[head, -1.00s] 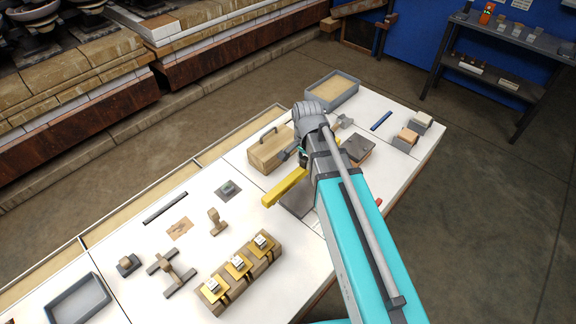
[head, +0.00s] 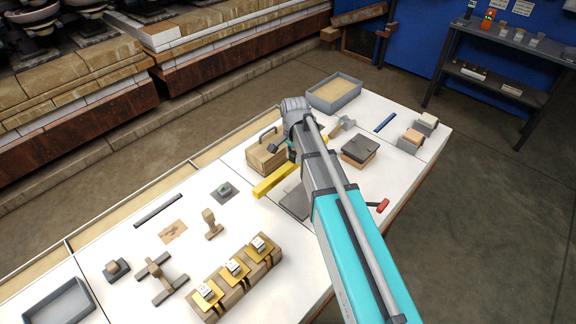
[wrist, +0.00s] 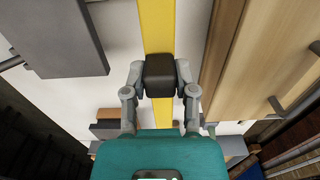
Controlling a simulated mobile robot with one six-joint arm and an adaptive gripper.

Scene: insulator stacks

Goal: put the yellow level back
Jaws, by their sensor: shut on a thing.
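The yellow level (head: 275,181) is a long bar in the head view, beside the wooden toolbox (head: 266,156); my arm hides part of it. In the wrist view the level (wrist: 158,25) runs up and down the picture, with a black block (wrist: 160,76) at its middle. My gripper (wrist: 160,82) is shut on the level at this block, one finger on each side. In the head view the fingers are mostly hidden behind my arm. Whether the level touches the table is hard to tell.
A dark grey plate (head: 295,204) lies near the level. A dark-lidded box (head: 360,149) and a red-handled tool (head: 379,206) are to the right. A sand tray (head: 334,94) stands at the back. A wooden block with gold plates (head: 235,277) is in front.

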